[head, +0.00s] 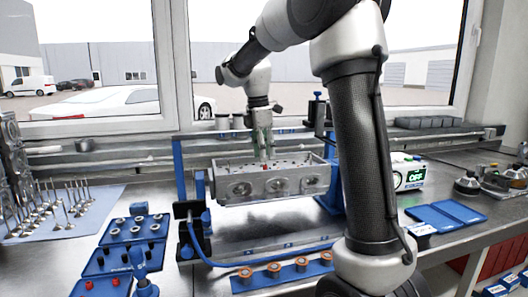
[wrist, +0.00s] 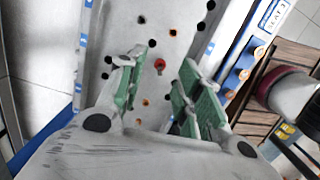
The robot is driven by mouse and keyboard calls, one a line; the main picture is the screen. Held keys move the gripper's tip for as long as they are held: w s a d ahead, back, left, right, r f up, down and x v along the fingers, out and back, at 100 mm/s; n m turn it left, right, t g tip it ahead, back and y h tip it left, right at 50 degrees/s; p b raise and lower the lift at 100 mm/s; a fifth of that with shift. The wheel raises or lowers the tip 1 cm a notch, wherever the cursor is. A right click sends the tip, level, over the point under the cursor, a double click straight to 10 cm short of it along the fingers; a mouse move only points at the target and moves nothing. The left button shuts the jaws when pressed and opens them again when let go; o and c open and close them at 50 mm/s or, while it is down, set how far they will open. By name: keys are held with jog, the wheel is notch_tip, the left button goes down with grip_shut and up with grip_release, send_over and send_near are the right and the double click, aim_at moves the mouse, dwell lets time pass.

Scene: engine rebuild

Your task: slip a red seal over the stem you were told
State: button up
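The grey cylinder head (head: 232,186) is held in a blue stand, with ports along its front face. My gripper (head: 264,157) points down over its top. In the wrist view the green-padded fingers of my gripper (wrist: 159,72) are apart, with a clear gap between them. A red seal (wrist: 160,63) shows in that gap on the head's top face, touching neither pad; I cannot tell how far down it sits. Orange-brown stem or guide tops (wrist: 173,29) and dark holes lie around it. More red seals (head: 88,284) sit in a blue tray at lower left.
Blue trays (head: 128,258) with small parts lie at left, beside several loose valves (head: 68,225) on a mat. A blue strip (head: 243,284) with copper-coloured parts lies in front of the stand.

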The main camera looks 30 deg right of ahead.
notch_tip(320, 180, up, 12)
jog(key=a, duration=0.1)
notch_tip(320, 180, down, 7)
jog(key=s+a+m, duration=0.1)
jog(key=s+m, duration=0.1)
jog(key=m, duration=0.6)
jog(key=s+d+f+m+t, duration=0.1)
jog(key=s+f+m+t, duration=0.1)
jog(key=s, duration=1.1)
jog(key=s+d+f+m+t+y, duration=0.1)
jog(key=s+f+m, duration=0.4)
jog(key=s, duration=0.8)
jog(key=shift+s+m+t, duration=0.25)
jog(key=shift+m+t, duration=0.55)
